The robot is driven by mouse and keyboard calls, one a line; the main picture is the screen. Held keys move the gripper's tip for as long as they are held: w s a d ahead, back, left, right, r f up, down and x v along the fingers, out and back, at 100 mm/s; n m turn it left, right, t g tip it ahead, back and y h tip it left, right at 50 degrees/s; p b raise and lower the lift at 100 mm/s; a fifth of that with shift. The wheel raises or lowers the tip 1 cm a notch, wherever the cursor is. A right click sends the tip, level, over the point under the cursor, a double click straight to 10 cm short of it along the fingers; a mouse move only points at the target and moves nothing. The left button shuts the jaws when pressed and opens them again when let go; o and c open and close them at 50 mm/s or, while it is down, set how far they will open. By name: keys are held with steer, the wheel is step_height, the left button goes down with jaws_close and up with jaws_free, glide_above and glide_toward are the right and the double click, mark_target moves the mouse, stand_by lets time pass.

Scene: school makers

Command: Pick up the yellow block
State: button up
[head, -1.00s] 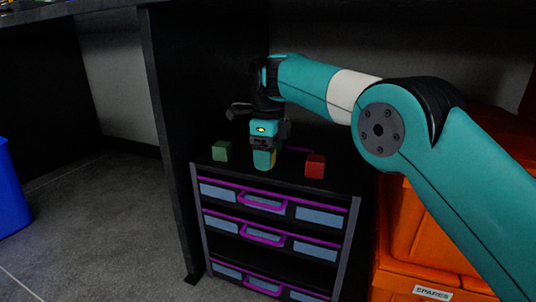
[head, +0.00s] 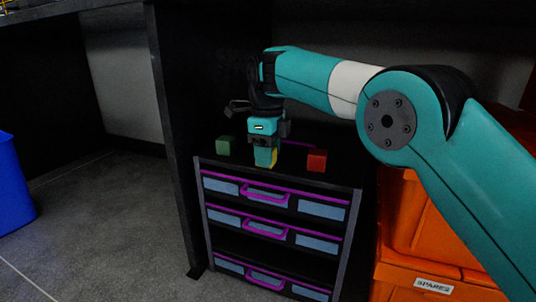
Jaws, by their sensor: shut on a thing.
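The yellow block (head: 274,157) shows as a thin yellow strip behind and beside the finger of my gripper (head: 265,157). Most of the block is hidden by the teal fingertip. My gripper points down over the top of the small drawer cabinet (head: 277,182) and is shut on the yellow block. I cannot tell whether the block touches the cabinet top or is just above it. A green block (head: 226,146) sits to the left of my gripper and a red block (head: 317,160) to its right, both apart from it.
The cabinet has drawers with purple handles (head: 267,193). Orange bins (head: 430,240) stand to its right, one labelled SPARES. A black panel (head: 176,130) rises at its left. A blue bin (head: 12,190) is at the far left. Grey floor is clear between them.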

steer(key=shift+s, duration=0.25)
steer(key=o, duration=1)
steer(key=shift+a, duration=0.1)
steer(key=shift+r, duration=0.15)
step_height(320, 180, up, 7)
steer(key=p, duration=0.8)
steer(key=shift+r, duration=0.1)
